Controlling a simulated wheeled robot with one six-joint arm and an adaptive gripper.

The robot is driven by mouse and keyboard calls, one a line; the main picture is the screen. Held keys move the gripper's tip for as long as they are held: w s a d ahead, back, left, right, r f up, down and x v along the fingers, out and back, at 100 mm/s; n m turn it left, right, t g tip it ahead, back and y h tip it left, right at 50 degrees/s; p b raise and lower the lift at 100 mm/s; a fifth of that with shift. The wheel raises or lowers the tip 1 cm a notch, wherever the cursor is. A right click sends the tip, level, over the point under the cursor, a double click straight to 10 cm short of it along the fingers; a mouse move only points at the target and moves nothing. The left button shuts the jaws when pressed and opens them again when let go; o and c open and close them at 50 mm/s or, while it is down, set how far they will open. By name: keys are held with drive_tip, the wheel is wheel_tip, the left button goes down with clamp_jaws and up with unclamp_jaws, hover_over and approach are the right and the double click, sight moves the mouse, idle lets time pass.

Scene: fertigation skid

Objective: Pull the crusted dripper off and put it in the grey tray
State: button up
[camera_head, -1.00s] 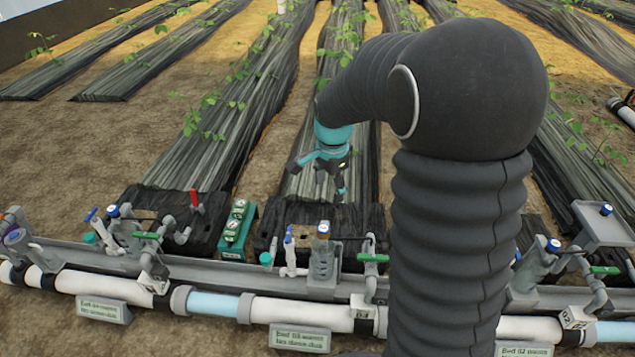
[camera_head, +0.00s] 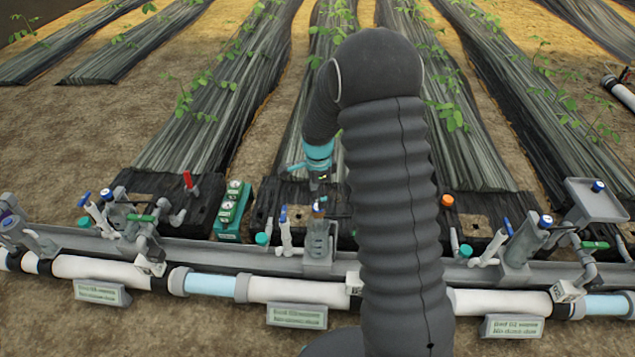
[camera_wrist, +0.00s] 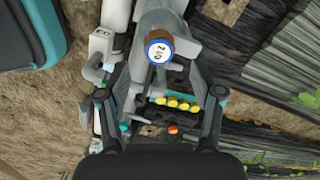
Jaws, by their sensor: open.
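My gripper (camera_head: 318,180) hangs low over the near end of the middle bed, behind the pipe rail. In the wrist view my gripper (camera_wrist: 160,98) is open, its two fingers spread with nothing held between them. Between and beyond the fingers lie a row of yellow pieces (camera_wrist: 178,104) and one small orange-red piece (camera_wrist: 173,129) on a dark surface. I cannot tell which piece, if any, is the crusted dripper; no crust can be made out. A grey tray (camera_head: 597,205) stands raised at the right end of the rail.
A blue-rimmed, numbered cap (camera_wrist: 158,51) stands close ahead of the fingers. A green gauge box (camera_head: 232,211) is left of my gripper. Grey valve stands and white pipe (camera_head: 300,290) run along the front. An orange cap (camera_head: 447,200) lies right of my arm.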

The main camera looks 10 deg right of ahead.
drive_tip(key=shift+f, duration=3.15)
drive_tip(key=shift+c, duration=0.3)
clamp_jaws()
drive_tip(key=shift+r, duration=0.25)
drive_tip(key=shift+r+p, duration=0.75)
drive_tip(key=shift+r, duration=0.6)
drive_tip(key=shift+r, duration=3.05)
